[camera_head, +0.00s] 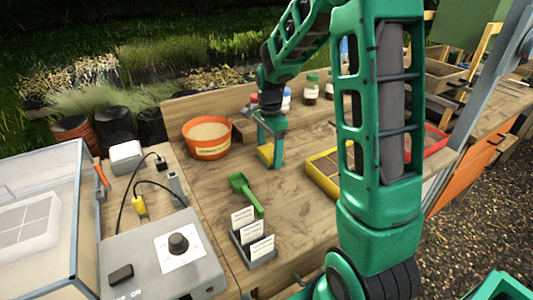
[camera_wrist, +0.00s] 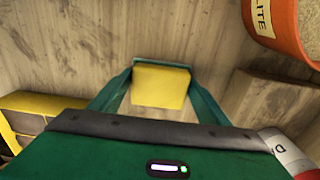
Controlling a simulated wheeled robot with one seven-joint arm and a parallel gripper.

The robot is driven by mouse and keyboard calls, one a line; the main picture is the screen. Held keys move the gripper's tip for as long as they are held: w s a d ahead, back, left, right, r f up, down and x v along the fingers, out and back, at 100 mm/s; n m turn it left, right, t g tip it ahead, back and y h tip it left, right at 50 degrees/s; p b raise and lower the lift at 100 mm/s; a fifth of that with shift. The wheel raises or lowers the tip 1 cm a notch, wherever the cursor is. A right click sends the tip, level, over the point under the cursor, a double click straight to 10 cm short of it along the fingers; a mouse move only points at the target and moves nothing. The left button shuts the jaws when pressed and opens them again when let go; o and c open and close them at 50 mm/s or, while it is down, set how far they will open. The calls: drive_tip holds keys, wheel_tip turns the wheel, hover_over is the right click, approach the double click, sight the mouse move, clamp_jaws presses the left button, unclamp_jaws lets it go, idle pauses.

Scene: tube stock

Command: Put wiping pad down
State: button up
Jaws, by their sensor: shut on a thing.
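The wiping pad (camera_wrist: 160,87) is a yellow block held between the two green fingers of my gripper (camera_wrist: 160,92) in the wrist view. Bare wooden bench shows around and beyond it. In the head view the pad (camera_head: 266,153) shows at the lower left of my gripper (camera_head: 268,156), over the middle of the bench. The gripper is shut on the pad. I cannot tell whether the pad touches the wood.
An orange tub (camera_head: 207,140) stands left of my gripper, with a green scoop (camera_head: 243,190) nearer the front. A yellow tray (camera_head: 322,175) is to the right. Jars (camera_head: 311,88) stand behind. A label holder (camera_head: 254,250) is at the front. Bare bench (camera_head: 290,215) lies between.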

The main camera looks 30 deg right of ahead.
sight(269, 150)
drive_tip(key=o, duration=1)
drive_tip(key=shift+f, duration=0.1)
wheel_tip(269, 150, up, 12)
drive_tip(key=s+d+f+n, duration=0.1)
drive_tip(key=s+n, duration=0.4)
drive_tip(key=s, duration=1)
drive_tip(key=s+d+f+n, duration=0.1)
drive_tip(key=s+n, duration=0.5)
drive_tip(key=s, duration=1)
drive_tip(key=shift+d+f+n, duration=0.25)
drive_tip(key=shift+f+n, duration=0.05)
drive_tip(key=shift+f, duration=0.15)
